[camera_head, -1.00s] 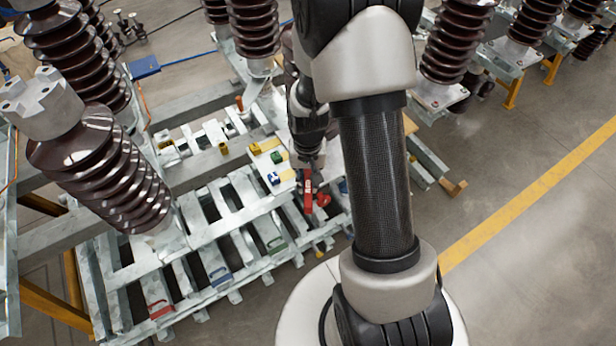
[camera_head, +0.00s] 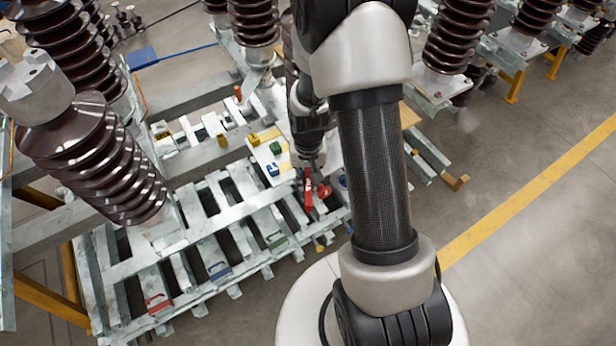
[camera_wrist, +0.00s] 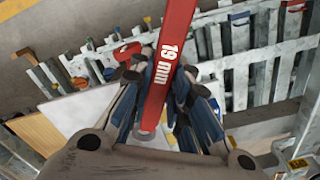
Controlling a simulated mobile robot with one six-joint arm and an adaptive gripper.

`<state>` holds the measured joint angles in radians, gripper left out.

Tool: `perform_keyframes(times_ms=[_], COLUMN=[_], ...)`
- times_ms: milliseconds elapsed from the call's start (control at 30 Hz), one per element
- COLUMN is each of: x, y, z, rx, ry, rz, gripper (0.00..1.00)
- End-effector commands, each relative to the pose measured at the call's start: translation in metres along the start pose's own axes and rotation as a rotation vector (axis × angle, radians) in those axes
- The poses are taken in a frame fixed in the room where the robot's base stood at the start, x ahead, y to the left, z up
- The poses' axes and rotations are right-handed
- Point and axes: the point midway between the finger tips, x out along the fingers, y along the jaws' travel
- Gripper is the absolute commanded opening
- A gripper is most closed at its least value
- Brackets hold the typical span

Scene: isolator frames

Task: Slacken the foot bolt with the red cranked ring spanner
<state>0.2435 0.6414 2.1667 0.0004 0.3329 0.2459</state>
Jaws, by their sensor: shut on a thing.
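The red cranked ring spanner (camera_wrist: 168,65), marked "19 mm", runs up through the middle of the wrist view. My gripper (camera_wrist: 160,118) is shut on its lower part, with blue-grey fingers on both sides. In the head view the red spanner (camera_head: 308,188) hangs below my gripper (camera_head: 308,163), beside the white board with the coloured blocks. The spanner's far end runs out of the top of the wrist view. I cannot make out the foot bolt in either view.
A white board (camera_head: 262,160) carries yellow, green and blue blocks. A slatted metal rack (camera_head: 190,270) has red, blue and green pieces along its front. Brown ribbed insulators (camera_head: 105,165) stand at left and behind. Open floor with a yellow line (camera_head: 530,198) lies right.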

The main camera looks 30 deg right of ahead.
Motion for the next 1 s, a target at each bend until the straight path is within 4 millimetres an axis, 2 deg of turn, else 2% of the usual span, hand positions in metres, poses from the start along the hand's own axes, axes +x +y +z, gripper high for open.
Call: perform_keyframes(times_ms=[500, 1000], x=[0.001, 0.013], y=[0.0, 0.0], z=[-0.001, 0.0], rx=[0.0, 0.0], ry=[0.0, 0.0], rz=[0.0, 0.0], gripper=[0.0, 0.0])
